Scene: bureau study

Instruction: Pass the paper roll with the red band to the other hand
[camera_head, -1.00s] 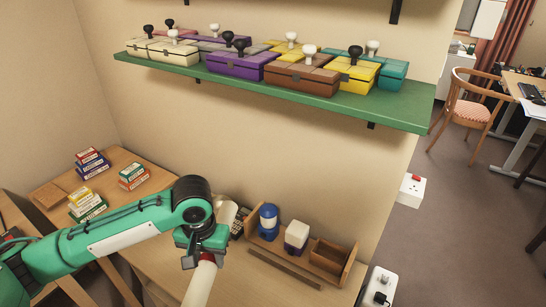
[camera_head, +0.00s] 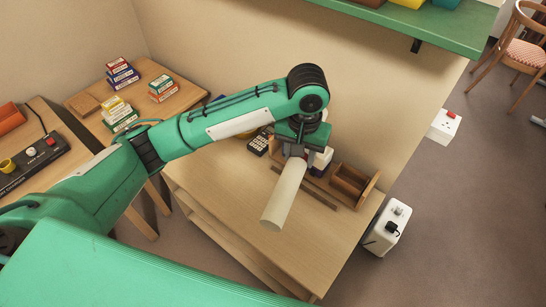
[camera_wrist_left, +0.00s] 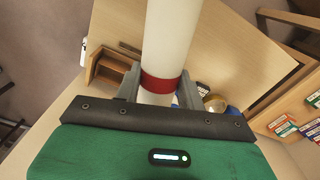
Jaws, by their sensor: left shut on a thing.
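The paper roll (camera_head: 285,195) is a long off-white tube. In the head view it hangs slanting down and toward the lower left, from my left gripper (camera_head: 302,153), above the wooden desk. In the left wrist view, the roll (camera_wrist_left: 168,35) runs up between the fingers of my left gripper (camera_wrist_left: 160,92), with its red band (camera_wrist_left: 162,83) right at the fingers. The gripper is shut on the roll near that band. The band does not show clearly in the head view. My right gripper is not in view.
The desk (camera_head: 225,205) has clear room at its front. A wooden organizer (camera_head: 350,185) stands along its back, beside the wall. A green shelf (camera_head: 440,25) juts out above. A side table (camera_head: 150,85) holds several small boxes. A white box (camera_head: 388,228) is by the desk's right end.

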